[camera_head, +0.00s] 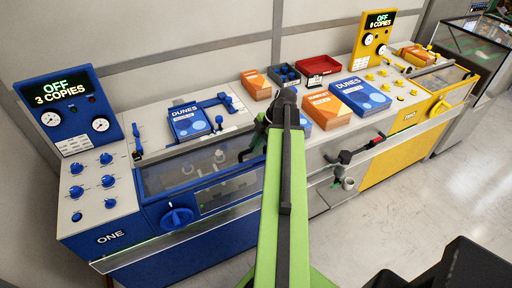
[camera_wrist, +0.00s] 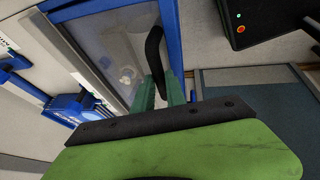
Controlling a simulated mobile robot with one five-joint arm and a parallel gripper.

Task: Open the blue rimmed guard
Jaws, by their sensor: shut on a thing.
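The blue rimmed guard (camera_head: 196,165) is a clear, tinted panel on the front of the blue machine. White parts show through it. In the head view it appears to sit down over its bay. In the wrist view its blue rim (camera_wrist: 171,32) and clear pane (camera_wrist: 112,48) fill the upper middle. A black curved handle (camera_wrist: 154,47) stands at the rim. My gripper (camera_wrist: 159,84) has its green fingers shut on this handle. In the head view my gripper (camera_head: 257,138) is at the guard's right end, partly hidden by my arm.
The blue control panel (camera_head: 69,111) reads OFF, 3 COPIES. A blue knob (camera_head: 177,217) sits below the guard. A blue DUNES book (camera_head: 188,122) lies behind it. Orange boxes (camera_head: 328,109) and a red tray (camera_head: 318,68) stand right. A yellow machine (camera_head: 395,150) is farther right.

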